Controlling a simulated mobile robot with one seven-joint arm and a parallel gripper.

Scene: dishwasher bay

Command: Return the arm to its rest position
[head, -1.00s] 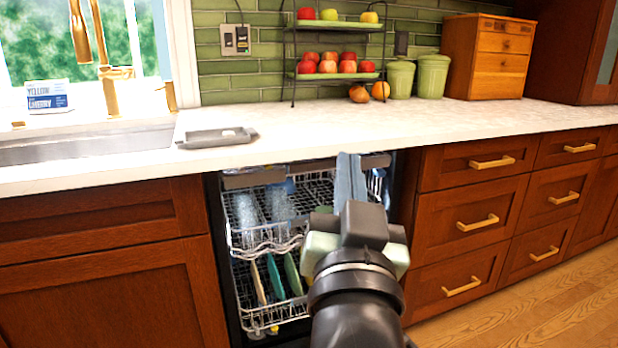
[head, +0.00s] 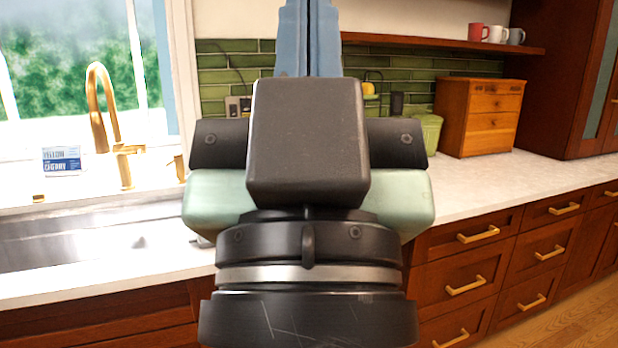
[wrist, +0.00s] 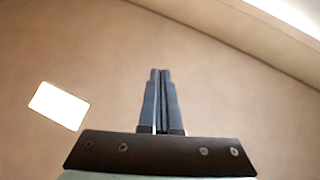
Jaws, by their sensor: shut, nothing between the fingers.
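My gripper (head: 309,30) is raised upright in the middle of the head view, close to the camera. Its two blue fingers are shut together and hold nothing. In the wrist view the closed fingers (wrist: 159,85) stand in front of a plain beige surface, which looks like the ceiling. My wrist and hand hide the dishwasher and much of the counter behind them.
A white counter (head: 490,186) runs across the scene, with a steel sink (head: 70,240) and gold faucet (head: 97,110) at left. A wooden drawer box (head: 478,115) and green canister (head: 430,133) stand at right. Above is a wooden shelf (head: 440,44) with several mugs. Drawers with gold handles line the lower right.

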